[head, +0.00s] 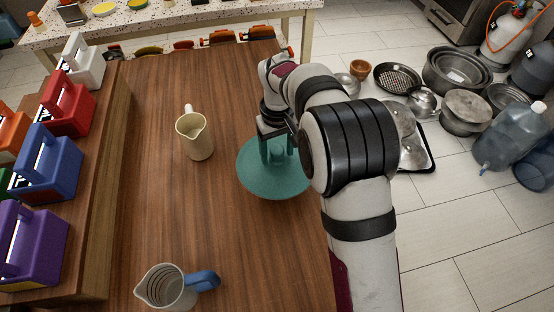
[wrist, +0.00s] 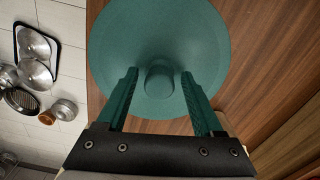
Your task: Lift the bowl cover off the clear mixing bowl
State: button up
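The teal bowl cover (head: 262,183) is a wide round disc near the table's right edge in the head view. In the wrist view the cover (wrist: 155,35) fills the top middle, with a raised rounded knob (wrist: 159,82) at its centre. My gripper (head: 277,150) is over the cover, pointing down. In the wrist view its two ribbed fingers (wrist: 160,75) stand on either side of the knob, with a gap on each side. My gripper is open and holds nothing. I cannot make out the clear mixing bowl; the cover and my arm hide whatever is below.
A cream pitcher (head: 195,136) stands left of the cover. A measuring jug with a blue handle (head: 172,288) is at the table's front. Coloured caddies (head: 48,165) line a raised shelf on the left. Metal pots (head: 457,72) lie on the floor at right. The table's middle is clear.

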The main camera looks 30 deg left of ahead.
aim_at(281, 151)
grip_shut()
jog(key=shift+r, duration=0.1)
dwell(0.3)
jog(key=shift+r, duration=0.3)
jog(key=r, duration=0.2)
jog(key=d+r, duration=0.1)
jog(key=r, duration=0.1)
jog(key=shift+w, duration=0.15)
jog(key=w+d+r, duration=0.2)
jog(key=d+r, duration=0.4)
jog(key=d, duration=0.4)
jog(key=shift+w+d, duration=0.15)
jog(key=shift+w, duration=0.1)
jog(key=shift+r, duration=0.1)
